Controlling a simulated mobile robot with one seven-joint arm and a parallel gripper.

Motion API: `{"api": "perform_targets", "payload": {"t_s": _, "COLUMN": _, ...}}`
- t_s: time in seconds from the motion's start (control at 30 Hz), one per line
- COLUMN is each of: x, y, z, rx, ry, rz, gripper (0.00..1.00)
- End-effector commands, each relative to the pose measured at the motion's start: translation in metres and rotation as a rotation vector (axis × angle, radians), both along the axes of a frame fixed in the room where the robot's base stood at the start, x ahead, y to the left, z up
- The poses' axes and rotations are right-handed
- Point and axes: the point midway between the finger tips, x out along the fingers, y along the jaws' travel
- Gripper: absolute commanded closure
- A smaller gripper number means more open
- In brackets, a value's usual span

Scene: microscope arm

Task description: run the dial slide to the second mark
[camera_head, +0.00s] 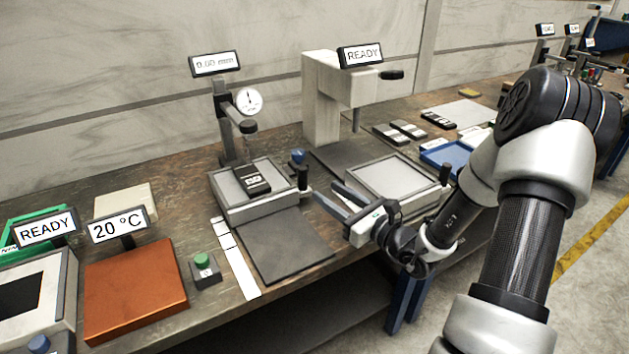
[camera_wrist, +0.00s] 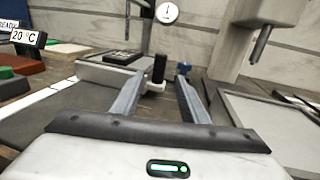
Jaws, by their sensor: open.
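The dial slide is a pale stage (camera_head: 228,191) under a round dial gauge (camera_head: 248,101), with a black block (camera_head: 252,178) on top. An upright black handle (camera_head: 303,177) stands at its right end. My gripper (camera_head: 326,190) reaches in from the right, open, its fingertips just short of the handle. In the wrist view the handle (camera_wrist: 159,68) appears between the two open fingers (camera_wrist: 160,80), and I cannot tell if either touches it. A white strip with dark cross lines (camera_head: 238,262) lies on the bench in front of the stage. The display (camera_head: 214,64) appears to read 0.00 mm.
A dark mat (camera_head: 275,246) lies before the stage. A blue knob (camera_head: 297,156) stands behind the handle. Right of it is a press (camera_head: 322,105) marked READY and another pale stage (camera_head: 385,178) with its own black handle (camera_head: 445,173). A green button box (camera_head: 204,268) and copper plate (camera_head: 135,289) are left.

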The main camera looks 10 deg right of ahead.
Motion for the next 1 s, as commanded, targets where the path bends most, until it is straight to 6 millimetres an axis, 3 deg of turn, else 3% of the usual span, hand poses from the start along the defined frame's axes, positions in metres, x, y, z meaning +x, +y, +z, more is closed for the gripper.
{"api": "perform_targets", "payload": {"t_s": 0.1, "x": -0.023, "y": -0.014, "z": 0.001, "rx": 0.001, "ry": 0.003, "rz": -0.003, "gripper": 0.60}}
{"api": "perform_targets", "payload": {"t_s": 0.33, "x": -0.050, "y": -0.029, "z": 0.000, "rx": 0.000, "ry": 0.002, "rz": -0.002, "gripper": 0.60}}
{"api": "perform_targets", "payload": {"t_s": 0.87, "x": -0.056, "y": -0.031, "z": 0.000, "rx": 0.001, "ry": 0.000, "rz": 0.000, "gripper": 0.60}}
{"api": "perform_targets", "payload": {"t_s": 1.0, "x": -0.059, "y": -0.016, "z": 0.007, "rx": -0.035, "ry": -0.008, "rz": 0.056, "gripper": 0.60}}
